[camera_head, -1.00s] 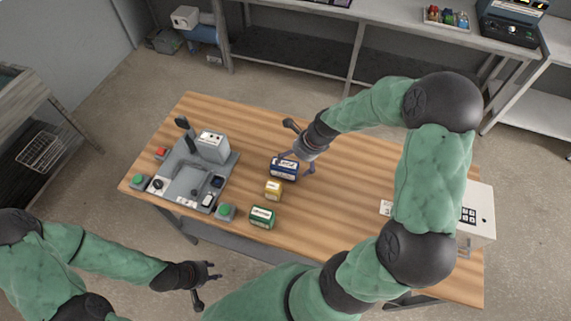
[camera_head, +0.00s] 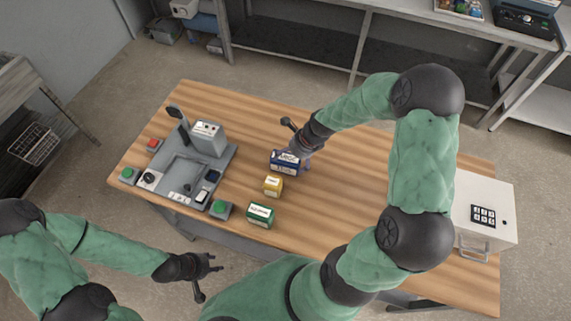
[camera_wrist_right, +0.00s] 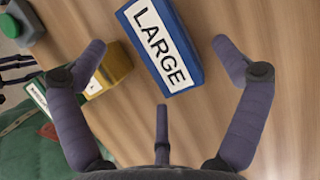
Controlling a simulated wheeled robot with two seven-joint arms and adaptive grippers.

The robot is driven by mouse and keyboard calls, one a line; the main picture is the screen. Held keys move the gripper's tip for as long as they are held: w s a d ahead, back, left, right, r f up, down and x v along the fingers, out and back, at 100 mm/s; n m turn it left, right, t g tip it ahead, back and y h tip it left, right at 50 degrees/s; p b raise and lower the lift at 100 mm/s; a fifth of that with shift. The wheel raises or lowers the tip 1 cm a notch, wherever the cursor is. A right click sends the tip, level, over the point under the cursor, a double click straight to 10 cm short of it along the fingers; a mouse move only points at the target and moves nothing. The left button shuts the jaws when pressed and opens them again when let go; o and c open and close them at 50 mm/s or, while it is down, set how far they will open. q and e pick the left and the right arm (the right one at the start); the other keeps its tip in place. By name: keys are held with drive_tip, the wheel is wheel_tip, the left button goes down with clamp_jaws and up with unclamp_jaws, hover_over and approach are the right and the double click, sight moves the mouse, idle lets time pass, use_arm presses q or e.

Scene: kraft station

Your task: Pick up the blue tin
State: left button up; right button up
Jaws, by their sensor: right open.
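The blue tin (camera_head: 284,169) stands on the wooden table and bears a white label. In the right wrist view the blue tin (camera_wrist_right: 160,42) reads "LARGE" and lies ahead of and between the spread fingers. My right gripper (camera_head: 303,160) is at the tin's right side in the head view. In the wrist view the right gripper (camera_wrist_right: 163,62) is open with nothing held; contact with the tin cannot be told. My left gripper (camera_head: 212,273) is off the table's front edge, away from the tin, with its fingers apart and empty.
A yellow tin (camera_head: 273,186) and a green tin (camera_head: 261,215) stand in front of the blue tin. A grey machine (camera_head: 208,140) with buttons is at the left. A white keypad box (camera_head: 490,225) is at the right. Table to the right of the tins is clear.

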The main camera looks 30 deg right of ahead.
sight(285, 160)
drive_tip(key=x, duration=0.3)
drive_tip(key=b+x, duration=0.1)
drive_tip(key=x, duration=0.1)
drive_tip(key=shift+w+a, duration=0.3)
drive_tip(key=shift+a, duration=0.15)
drive_tip(key=shift+w+f, duration=0.1)
drive_tip(key=shift+f, duration=0.15)
drive_tip(key=shift+f, duration=0.25)
drive_tip(key=shift+c, duration=0.2)
drive_tip(key=c, duration=1.4)
